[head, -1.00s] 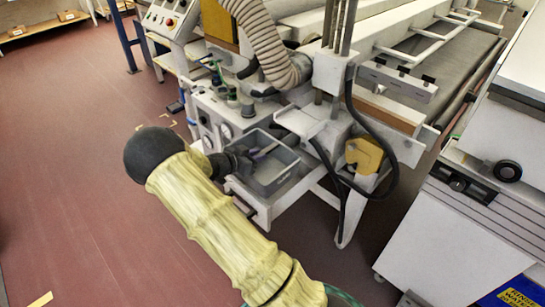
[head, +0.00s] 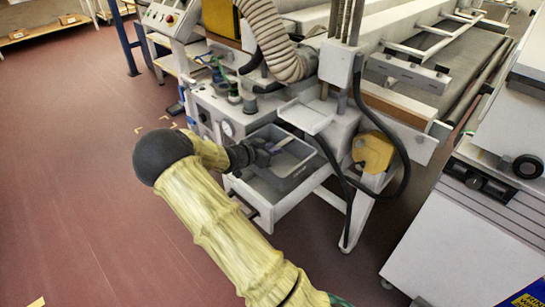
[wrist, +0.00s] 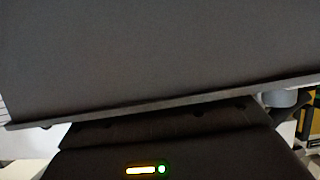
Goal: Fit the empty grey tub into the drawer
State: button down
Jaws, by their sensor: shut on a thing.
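The grey tub (head: 292,172) is an open rectangular box at the front of the machine, and no contents show in it. It sits over the open white drawer (head: 245,198), whose front shows below and left of it. I cannot tell whether it rests on the drawer floor. My gripper (head: 266,150) is shut on the tub's near left wall; the fingertips are hard to make out. In the wrist view the tub's dark grey wall (wrist: 160,55) fills the top, with its rim running across above my gripper (wrist: 150,125).
A ribbed hose (head: 280,45) and a yellow box (head: 373,152) with a looped black cable are close by. A white cabinet (head: 470,215) stands at the right.

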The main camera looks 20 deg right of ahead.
jog(key=shift+f, duration=0.55)
jog(key=shift+s+d+r, duration=0.1)
jog(key=shift+d, duration=0.05)
jog(key=shift+f, duration=0.65)
jog(key=c, duration=1.3)
grip_release()
jog(key=shift+r, duration=0.55)
jog(key=p+v, duration=0.1)
jog(key=v, duration=1.1)
jog(key=shift+p, duration=0.35)
